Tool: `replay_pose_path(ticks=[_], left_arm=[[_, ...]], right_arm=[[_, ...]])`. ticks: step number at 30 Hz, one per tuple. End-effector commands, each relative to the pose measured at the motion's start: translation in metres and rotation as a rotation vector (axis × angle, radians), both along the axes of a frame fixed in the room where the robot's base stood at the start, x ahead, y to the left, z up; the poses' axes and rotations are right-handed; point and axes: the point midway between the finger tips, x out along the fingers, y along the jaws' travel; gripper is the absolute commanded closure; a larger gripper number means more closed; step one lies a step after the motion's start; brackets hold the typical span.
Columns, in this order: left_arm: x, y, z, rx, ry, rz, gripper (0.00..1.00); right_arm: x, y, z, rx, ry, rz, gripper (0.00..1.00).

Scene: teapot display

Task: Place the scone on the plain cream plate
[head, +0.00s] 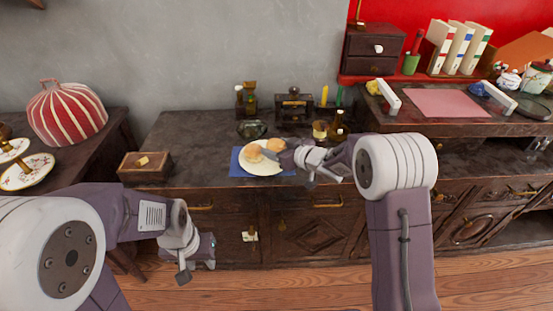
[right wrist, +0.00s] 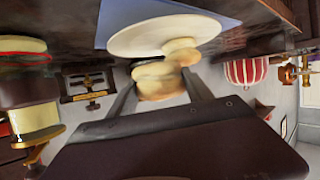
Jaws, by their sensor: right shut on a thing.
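The plain cream plate (head: 262,169) lies on a blue cloth (head: 237,166) on the dark wooden cabinet. It also shows in the right wrist view (right wrist: 150,40). A round golden scone (head: 253,153) rests on it. My right gripper (head: 279,149) is at the plate's right side, shut on a second golden scone (right wrist: 158,80), which is between its fingers in the right wrist view. This scone is over or against the plate; I cannot tell whether it touches. My left gripper (head: 190,272) hangs low in front of the cabinet, away from the plate; its fingers are unclear.
A wooden box (head: 145,167) stands left of the plate. A dark glass dish (head: 251,129), bottles (head: 246,99) and a small dark stand (head: 294,107) are behind it. The cabinet top between box and cloth is clear.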

Motion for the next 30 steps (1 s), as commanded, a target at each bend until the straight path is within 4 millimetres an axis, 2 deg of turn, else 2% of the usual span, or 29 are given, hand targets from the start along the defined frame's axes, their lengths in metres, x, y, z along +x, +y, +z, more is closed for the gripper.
replay_pose_path(ticks=[2, 9, 20, 21, 22, 23, 30], left_arm=[[0.000, 0.000, -0.002, 0.000, 0.000, 0.000, 0.64], [0.000, 0.000, -0.025, 0.000, 0.000, 0.000, 0.64], [0.000, 0.000, -0.025, 0.000, 0.000, 0.000, 0.64], [0.000, 0.000, -0.024, 0.000, 0.000, 0.000, 0.64], [0.000, 0.000, -0.024, 0.000, 0.000, 0.000, 0.64], [0.000, 0.000, -0.024, 0.000, 0.000, 0.000, 0.64], [0.000, 0.000, -0.024, 0.000, 0.000, 0.000, 0.64]], right_arm=[[0.000, 0.000, -0.002, 0.000, 0.000, 0.000, 0.82], [0.000, 0.000, -0.042, 0.000, 0.001, 0.000, 0.82], [-0.001, 0.000, -0.044, -0.001, 0.001, -0.001, 0.82], [-0.001, 0.000, -0.043, -0.001, 0.001, -0.001, 0.33], [-0.001, 0.000, -0.043, -0.001, 0.001, -0.001, 0.25], [-0.001, 0.000, -0.043, -0.001, 0.001, -0.001, 0.20], [-0.001, 0.000, -0.043, -0.001, 0.001, -0.001, 0.20]])
